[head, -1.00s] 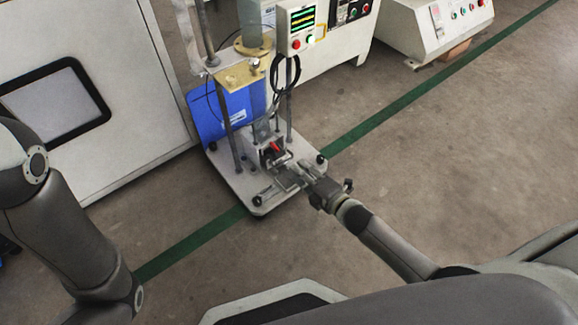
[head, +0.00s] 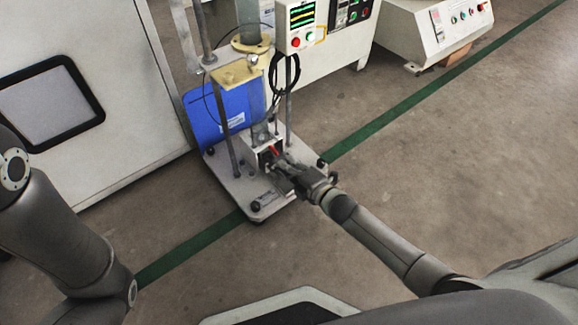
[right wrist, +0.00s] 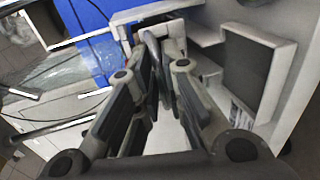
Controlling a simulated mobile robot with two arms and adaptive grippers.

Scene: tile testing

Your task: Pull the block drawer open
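The block drawer sits in the small light block housing (head: 262,150) low on the test stand; a red part (head: 273,151) shows at its opening. In the right wrist view, the housing's dark opening (right wrist: 160,30) is straight ahead of my fingers. My right gripper (head: 284,166) is right in front of the housing. It also shows in the right wrist view (right wrist: 163,62), its two fingers close together with a narrow gap between them. Whether the tips press on the drawer's front is hidden. My left gripper is out of view; only the left arm shows.
The stand's base plate (head: 230,185) carries upright rods and a tan flange (head: 240,75). A blue panel (head: 215,117) stands behind. A white cabinet (head: 130,150) is at left, a control box (head: 300,25) above. The floor (head: 440,150) at right is clear.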

